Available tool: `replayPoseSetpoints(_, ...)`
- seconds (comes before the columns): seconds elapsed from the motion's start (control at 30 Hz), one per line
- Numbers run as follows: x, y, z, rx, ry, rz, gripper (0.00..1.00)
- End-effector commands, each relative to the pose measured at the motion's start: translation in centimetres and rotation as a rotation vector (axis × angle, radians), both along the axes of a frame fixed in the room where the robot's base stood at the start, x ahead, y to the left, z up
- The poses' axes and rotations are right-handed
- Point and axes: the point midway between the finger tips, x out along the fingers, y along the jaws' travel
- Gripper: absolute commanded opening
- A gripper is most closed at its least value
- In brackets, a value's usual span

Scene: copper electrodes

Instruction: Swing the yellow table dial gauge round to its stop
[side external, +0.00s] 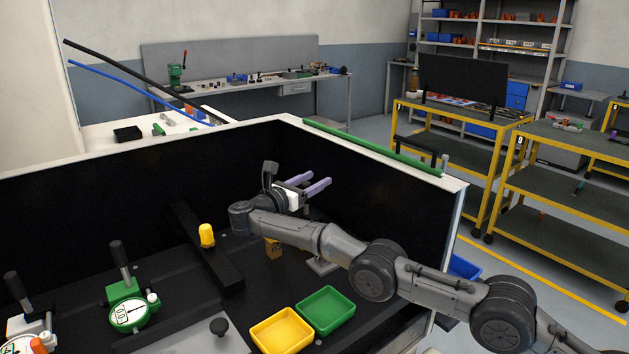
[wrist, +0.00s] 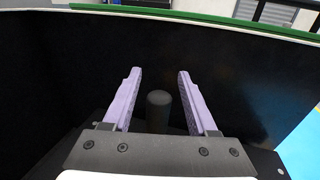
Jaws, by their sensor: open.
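I cannot make out a yellow dial gauge in either view. In the side view a green dial gauge (side external: 128,312) with a white face and an upright black handle stands at the lower left. Another dial gauge (side external: 28,335) with orange on it and a black handle is cut off at the left edge. My gripper (side external: 319,180) is open and empty, raised over the back of the black-walled bench. In the wrist view a dark rounded post (wrist: 159,110) shows between my open fingers (wrist: 160,72); I cannot tell whether it touches them.
A yellow cylindrical cap (side external: 207,235) stands on a black bar (side external: 225,270). A small brass-coloured block (side external: 273,248) is near my arm. A yellow tray (side external: 282,332) and a green tray (side external: 325,310) lie in front. Black walls (side external: 120,205) enclose the back.

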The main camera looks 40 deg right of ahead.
Motion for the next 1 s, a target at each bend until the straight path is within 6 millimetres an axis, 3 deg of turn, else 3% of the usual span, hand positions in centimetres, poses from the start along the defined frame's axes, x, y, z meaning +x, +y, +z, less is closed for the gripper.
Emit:
replayPoseSetpoints(0.3,-1.2,5.0,-0.1,0.0,-0.002,0.002,0.58)
replayPoseSetpoints(0.4,-1.4,5.7,-0.1,-0.001,-0.001,0.002,0.58)
replayPoseSetpoints(0.9,-1.8,6.9,0.1,0.0,-0.001,0.0,0.58)
replayPoseSetpoints(1.0,-1.8,7.0,0.0,-0.002,0.005,0.002,0.44)
